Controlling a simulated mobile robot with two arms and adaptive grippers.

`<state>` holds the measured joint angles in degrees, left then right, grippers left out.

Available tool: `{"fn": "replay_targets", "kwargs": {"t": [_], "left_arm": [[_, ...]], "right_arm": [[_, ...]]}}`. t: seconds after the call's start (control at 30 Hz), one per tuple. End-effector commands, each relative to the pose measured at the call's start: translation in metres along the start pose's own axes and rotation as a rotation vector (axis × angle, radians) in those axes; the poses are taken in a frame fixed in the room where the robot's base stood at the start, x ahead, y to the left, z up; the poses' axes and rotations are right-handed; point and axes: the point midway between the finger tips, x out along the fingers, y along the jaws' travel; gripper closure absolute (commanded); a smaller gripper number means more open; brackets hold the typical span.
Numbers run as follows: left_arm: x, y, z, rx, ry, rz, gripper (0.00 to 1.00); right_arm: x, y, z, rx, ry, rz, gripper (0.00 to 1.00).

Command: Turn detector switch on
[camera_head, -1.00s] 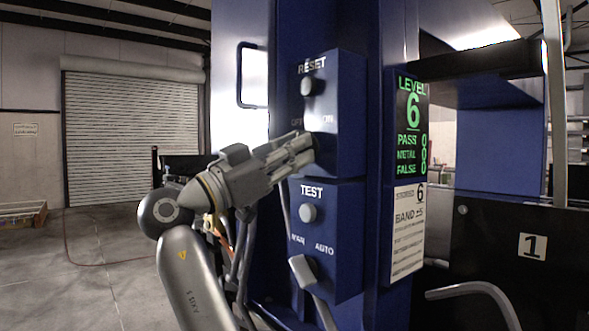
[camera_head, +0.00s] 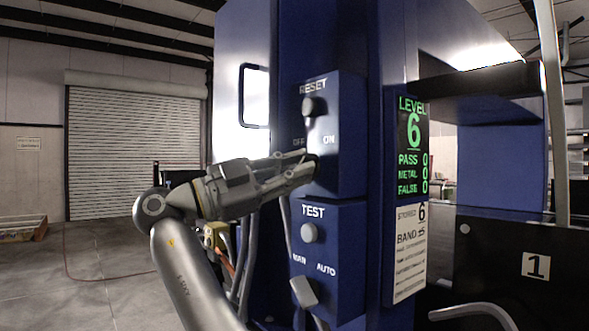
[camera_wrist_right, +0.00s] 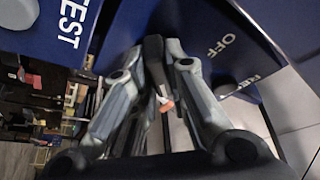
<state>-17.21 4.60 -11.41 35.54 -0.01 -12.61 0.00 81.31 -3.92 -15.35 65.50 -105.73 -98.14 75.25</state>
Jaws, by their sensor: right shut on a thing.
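The detector switch sits between the OFF and ON labels on the upper blue control box (camera_head: 345,115). In the head view my right gripper (camera_head: 310,166) is at it, and the fingers hide most of the knob. In the right wrist view the dark switch lever (camera_wrist_right: 154,62) stands between the two fingers of my right gripper (camera_wrist_right: 155,55), which is shut on it. The OFF label (camera_wrist_right: 222,46) is to the right there. Whether the lever points to OFF or ON is unclear. My left gripper is out of view.
The RESET button (camera_head: 313,105) is just above the switch. The TEST button (camera_head: 309,233) and the MAN/AUTO switch (camera_head: 304,291) are below. A green-lettered display (camera_head: 411,146) is to the right. Open floor lies at the left.

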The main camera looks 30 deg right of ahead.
Motion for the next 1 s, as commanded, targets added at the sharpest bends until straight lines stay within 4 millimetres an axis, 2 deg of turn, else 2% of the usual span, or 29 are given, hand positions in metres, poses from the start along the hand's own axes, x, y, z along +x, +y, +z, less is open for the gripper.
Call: {"fn": "replay_targets", "kwargs": {"t": [0.4, 0.43, 0.6, 0.87, 1.0], "left_arm": [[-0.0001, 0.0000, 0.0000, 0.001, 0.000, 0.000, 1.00], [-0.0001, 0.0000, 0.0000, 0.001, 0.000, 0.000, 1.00], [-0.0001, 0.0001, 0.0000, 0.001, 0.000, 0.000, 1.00], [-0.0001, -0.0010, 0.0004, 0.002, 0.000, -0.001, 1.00], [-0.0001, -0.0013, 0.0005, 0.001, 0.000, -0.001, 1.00]], "right_arm": [[-0.0001, 0.0003, 0.0005, 0.010, -0.003, 0.003, 1.00], [-0.0001, 0.0003, 0.0005, 0.010, -0.003, 0.003, 0.83], [-0.0001, 0.0002, 0.0004, 0.009, -0.002, 0.003, 0.64], [-0.0003, 0.0001, 0.0003, 0.007, -0.001, 0.002, 0.64], [-0.0084, -0.0003, 0.0002, 0.007, -0.002, 0.001, 0.64]]}}
